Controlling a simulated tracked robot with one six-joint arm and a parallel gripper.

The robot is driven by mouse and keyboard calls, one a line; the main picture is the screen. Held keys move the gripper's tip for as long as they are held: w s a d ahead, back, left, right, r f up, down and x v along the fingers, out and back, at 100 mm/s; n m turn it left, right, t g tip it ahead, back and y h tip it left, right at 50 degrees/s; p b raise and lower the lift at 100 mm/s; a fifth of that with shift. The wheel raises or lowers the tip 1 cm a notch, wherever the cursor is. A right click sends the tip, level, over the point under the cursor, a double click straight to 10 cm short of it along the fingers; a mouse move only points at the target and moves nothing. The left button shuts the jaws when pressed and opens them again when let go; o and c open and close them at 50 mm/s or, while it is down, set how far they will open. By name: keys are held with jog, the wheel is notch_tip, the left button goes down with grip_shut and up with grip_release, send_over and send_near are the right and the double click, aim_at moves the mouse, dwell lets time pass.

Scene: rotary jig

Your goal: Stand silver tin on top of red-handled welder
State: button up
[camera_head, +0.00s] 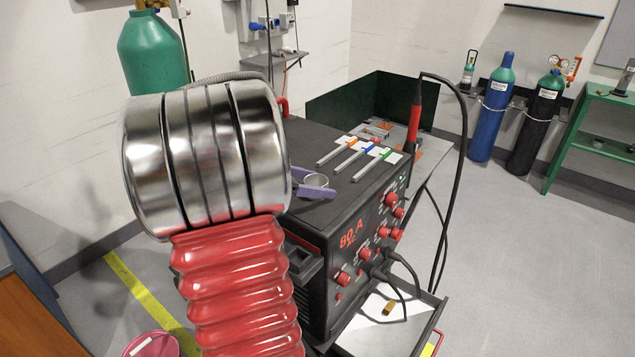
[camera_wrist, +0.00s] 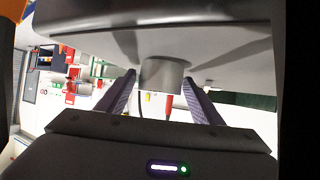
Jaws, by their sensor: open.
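The silver tin (camera_head: 317,180) is a small round metal can at the near-left part of the welder's top. The welder (camera_head: 340,222) is a black box with red knobs, an "80 A" mark and a red handle partly hidden behind my arm. In the wrist view the picture is upside down, and the tin (camera_wrist: 163,76) appears upright against the welder's top (camera_wrist: 225,45). My gripper (camera_head: 312,184) has purple fingers. It is open, with one finger on each side of the tin; in the wrist view the fingers (camera_wrist: 160,80) flank it. Whether either finger touches it is unclear.
Several coloured-tipped tools (camera_head: 355,155) lie further back on the welder's top. A red-handled torch (camera_head: 415,117) with a black cable rises at its far right corner. A tray (camera_head: 380,325) sits below its front. Gas cylinders (camera_head: 492,105) stand at the wall. Floor at right is clear.

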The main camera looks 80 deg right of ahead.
jog(key=v, duration=1.2)
jog(key=shift+f, duration=0.1)
dwell(0.4)
